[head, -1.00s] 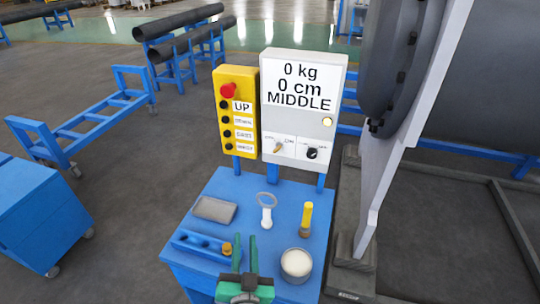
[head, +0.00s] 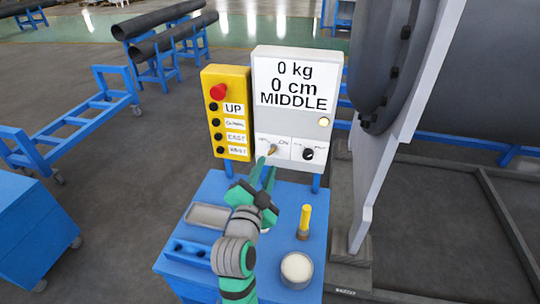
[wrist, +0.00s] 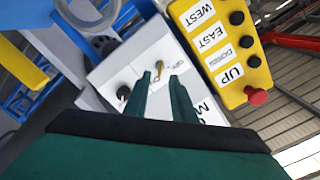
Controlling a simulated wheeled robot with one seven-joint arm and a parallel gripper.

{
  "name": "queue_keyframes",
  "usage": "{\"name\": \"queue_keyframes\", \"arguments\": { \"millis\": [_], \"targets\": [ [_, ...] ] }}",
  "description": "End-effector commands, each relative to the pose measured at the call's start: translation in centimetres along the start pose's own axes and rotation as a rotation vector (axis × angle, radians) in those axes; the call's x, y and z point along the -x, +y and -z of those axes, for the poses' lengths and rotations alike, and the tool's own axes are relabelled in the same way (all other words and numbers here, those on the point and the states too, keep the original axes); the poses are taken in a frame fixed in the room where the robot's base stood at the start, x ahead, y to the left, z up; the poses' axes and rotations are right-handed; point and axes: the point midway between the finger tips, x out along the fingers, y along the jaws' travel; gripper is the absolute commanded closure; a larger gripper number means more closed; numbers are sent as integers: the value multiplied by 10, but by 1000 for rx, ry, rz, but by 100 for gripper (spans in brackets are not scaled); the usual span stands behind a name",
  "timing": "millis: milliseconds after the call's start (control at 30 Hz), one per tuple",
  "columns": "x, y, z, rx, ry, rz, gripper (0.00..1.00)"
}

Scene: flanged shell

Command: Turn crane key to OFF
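The crane key (head: 272,150) is a small gold-tan lever on the lower left of the white control panel (head: 292,112). It tilts up and right, toward the right of two small labels. In the wrist view the key (wrist: 159,68) shows just beyond the gap between my fingertips. My gripper (head: 265,166) is open, its two green fingers pointing up at the key from just below in the head view. In the wrist view my gripper (wrist: 160,77) holds nothing. I cannot tell whether a finger touches the key. The panel reads 0 kg, 0 cm, MIDDLE.
A black knob (head: 308,154) sits right of the key. A yellow button box (head: 227,115) with a red button stands left of the panel. The blue cart top (head: 217,185) holds a grey tray, a yellow-handled tool (head: 304,222) and a white-topped cup (head: 296,267). A large flange rises at right.

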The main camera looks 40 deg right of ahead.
Motion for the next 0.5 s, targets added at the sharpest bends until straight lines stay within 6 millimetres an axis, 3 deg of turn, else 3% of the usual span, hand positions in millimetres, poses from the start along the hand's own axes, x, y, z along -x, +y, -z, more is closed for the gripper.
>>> {"name": "queue_keyframes", "arguments": {
  "millis": [200,500],
  "targets": [
    [-38,1,2,0,3,-1,77],
    [-62,1,0,1,1,0,77]
  ]
}}
